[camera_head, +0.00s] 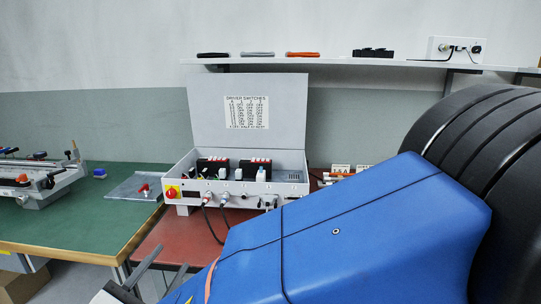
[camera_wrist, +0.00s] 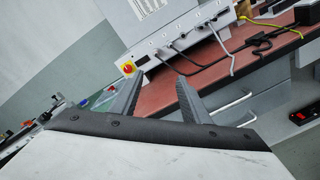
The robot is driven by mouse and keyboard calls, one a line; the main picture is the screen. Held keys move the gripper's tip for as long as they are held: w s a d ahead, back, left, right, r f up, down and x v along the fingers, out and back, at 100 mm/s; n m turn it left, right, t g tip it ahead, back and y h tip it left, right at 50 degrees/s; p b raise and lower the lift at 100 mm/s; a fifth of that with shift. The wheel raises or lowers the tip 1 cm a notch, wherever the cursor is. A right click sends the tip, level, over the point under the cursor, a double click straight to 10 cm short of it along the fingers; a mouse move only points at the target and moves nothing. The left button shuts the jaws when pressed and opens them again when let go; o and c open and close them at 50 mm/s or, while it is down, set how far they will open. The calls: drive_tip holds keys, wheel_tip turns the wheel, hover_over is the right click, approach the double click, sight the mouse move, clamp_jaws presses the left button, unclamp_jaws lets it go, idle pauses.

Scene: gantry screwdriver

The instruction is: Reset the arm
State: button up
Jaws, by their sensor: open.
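My gripper (camera_head: 161,270) shows at the lower left of the head view, in front of the red-brown bench top. Its two grey fingers are apart with nothing between them. In the wrist view the fingers of my gripper (camera_wrist: 156,95) are spread, and the gap is empty. My blue arm fills the lower right of the head view and hides part of the bench. A grey control box (camera_head: 240,202) with an open lid stands on the red-brown bench (camera_head: 172,236), beyond the gripper. The box (camera_wrist: 168,42) also shows at the top of the wrist view.
A green table (camera_head: 85,225) at left holds a metal fixture (camera_head: 38,180) and a clear plate (camera_head: 135,188) with a red part. Cables (camera_head: 214,226) hang from the box front. A wall shelf (camera_head: 340,68) carries several small items. Grey floor shows below the tables.

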drive_tip(key=w+d+r+m+g+h, duration=0.1)
drive_tip(key=w+d+m+g+h, duration=0.35)
drive_tip(key=d, duration=1.25)
drive_tip(key=w+d+r+m+g+h, duration=0.1)
drive_tip(key=w+d+m+g, duration=0.5)
drive_tip(key=d, duration=1.2)
drive_tip(key=s+d+f+m+g+y, duration=0.25)
drive_tip(key=s+d+m, duration=0.2)
drive_tip(key=d, duration=0.25)
drive_tip(key=s+d+f+m+g+y, duration=0.1)
drive_tip(key=s+d+f+m, duration=0.35)
drive_tip(key=d, duration=0.25)
drive_tip(key=s+f+m+t+y, duration=0.1)
drive_tip(key=s+f+m+y, duration=0.2)
drive_tip(key=s+m, duration=0.3)
drive_tip(key=shift+s+d+m+y, duration=0.25)
drive_tip(key=shift+d+m+y, duration=0.2)
drive_tip(key=shift+m+y, duration=0.25)
